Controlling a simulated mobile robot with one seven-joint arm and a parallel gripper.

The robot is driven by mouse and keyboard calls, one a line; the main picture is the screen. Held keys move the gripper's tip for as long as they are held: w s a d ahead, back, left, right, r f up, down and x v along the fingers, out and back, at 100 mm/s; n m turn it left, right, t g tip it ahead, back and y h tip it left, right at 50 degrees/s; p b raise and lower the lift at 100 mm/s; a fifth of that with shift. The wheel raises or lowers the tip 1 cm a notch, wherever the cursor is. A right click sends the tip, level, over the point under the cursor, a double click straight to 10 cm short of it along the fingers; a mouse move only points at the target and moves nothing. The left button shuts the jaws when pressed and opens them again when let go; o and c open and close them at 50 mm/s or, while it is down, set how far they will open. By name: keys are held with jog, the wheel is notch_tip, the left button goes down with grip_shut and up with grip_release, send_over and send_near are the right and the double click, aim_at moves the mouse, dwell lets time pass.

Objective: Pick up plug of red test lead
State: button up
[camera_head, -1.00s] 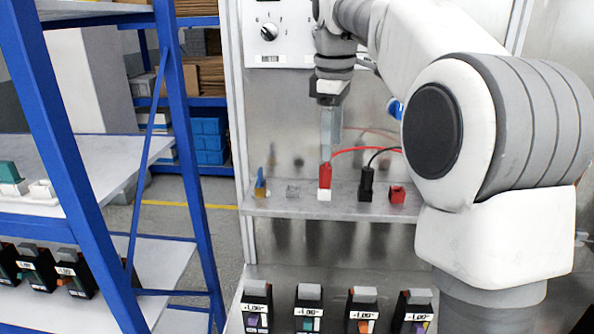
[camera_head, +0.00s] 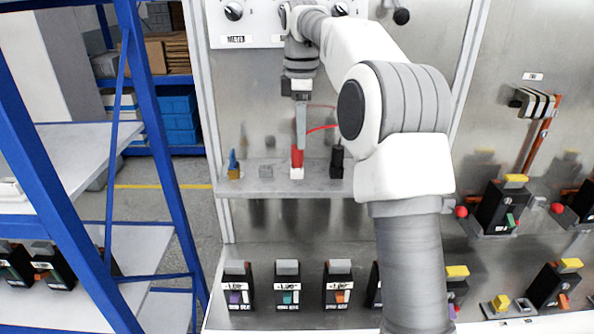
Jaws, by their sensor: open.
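The red plug (camera_head: 296,156) of the red test lead stands upright in a small white holder (camera_head: 296,173) on the narrow metal shelf (camera_head: 258,187). Its red lead (camera_head: 322,128) curves off to the right and passes behind my arm. My gripper (camera_head: 300,146) points straight down over the plug, with its fingers at the plug's upper part. The fingers are seen edge-on, so the gap between them is hidden. The plug is still seated in its holder.
A black plug (camera_head: 337,162) stands close to the right on the same shelf. A blue item in a brown holder (camera_head: 234,165) and an empty-looking clear holder (camera_head: 265,170) are to the left. Several black breakers (camera_head: 288,286) stand below. A blue rack (camera_head: 165,150) is at left.

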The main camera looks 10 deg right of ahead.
aim_at(297, 161)
jog(key=f, duration=0.3)
jog(key=w+f, duration=0.1)
jog(key=shift+a+f, duration=0.25)
jog(key=shift+a, duration=0.1)
jog(key=shift+f, duration=0.55)
grip_shut()
